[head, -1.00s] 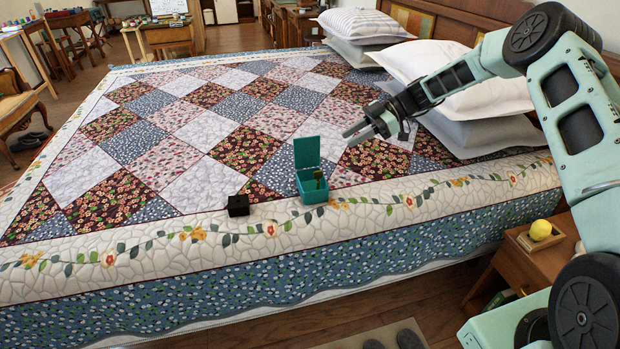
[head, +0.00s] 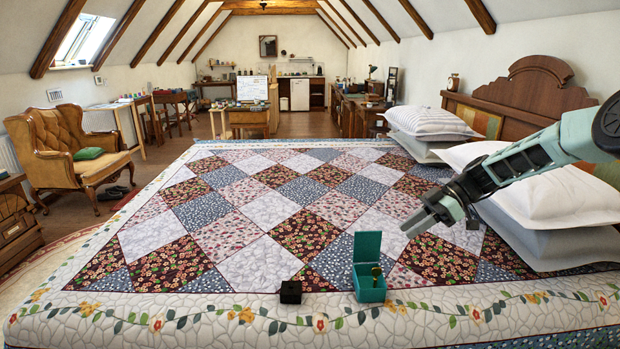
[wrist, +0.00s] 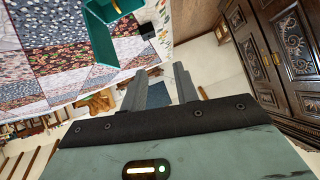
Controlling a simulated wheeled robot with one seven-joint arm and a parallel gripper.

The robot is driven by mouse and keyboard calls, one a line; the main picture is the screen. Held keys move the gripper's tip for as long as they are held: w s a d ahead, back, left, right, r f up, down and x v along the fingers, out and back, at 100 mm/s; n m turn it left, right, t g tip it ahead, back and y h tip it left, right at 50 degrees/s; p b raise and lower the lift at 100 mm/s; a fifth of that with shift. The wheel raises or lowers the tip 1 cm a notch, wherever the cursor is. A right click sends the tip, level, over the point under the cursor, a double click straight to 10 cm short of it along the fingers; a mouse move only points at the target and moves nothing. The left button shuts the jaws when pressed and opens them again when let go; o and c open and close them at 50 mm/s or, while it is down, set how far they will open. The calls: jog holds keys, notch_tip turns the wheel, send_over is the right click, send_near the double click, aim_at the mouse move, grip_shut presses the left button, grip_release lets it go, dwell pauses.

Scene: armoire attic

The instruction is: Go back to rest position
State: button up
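My gripper (head: 425,222) hangs in the air over the patchwork bed, up and to the right of a teal box. In the wrist view its two fingers (wrist: 160,72) are apart with nothing between them. The teal box (head: 369,290) stands on the bed's near edge with its lid up. A small gold and dark object (head: 376,271) shows inside it. The box also shows at the top of the wrist view (wrist: 100,58), apart from the fingers. A small black box (head: 291,292) sits on the quilt left of the teal box.
Pillows (head: 545,190) lie at the right against the wooden headboard (head: 525,97), close to my arm. An armchair (head: 70,150) stands at the left. The middle of the bed (head: 265,210) is clear. Desks and a kitchenette are at the back.

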jog(key=s+a+r+m+g+h+p, duration=0.1)
jog(key=s+a+r+m+h, duration=0.2)
jog(key=s+a, duration=0.55)
jog(key=s+a+r+m+g+h+p, duration=0.1)
jog(key=s+a+r+h, duration=0.25)
jog(key=s+a, duration=0.5)
jog(key=s+d+r+m+t+h+p, duration=0.1)
jog(key=s+d+m, duration=0.1)
jog(key=s, duration=0.9)
jog(key=s+d+r+m+t+h+p, duration=0.1)
jog(key=s+d+r+m+t+h, duration=0.1)
jog(key=s, duration=1)
jog(key=shift+m+t, duration=0.3)
jog(key=shift+m, duration=0.4)
jog(key=shift+h, duration=0.25)
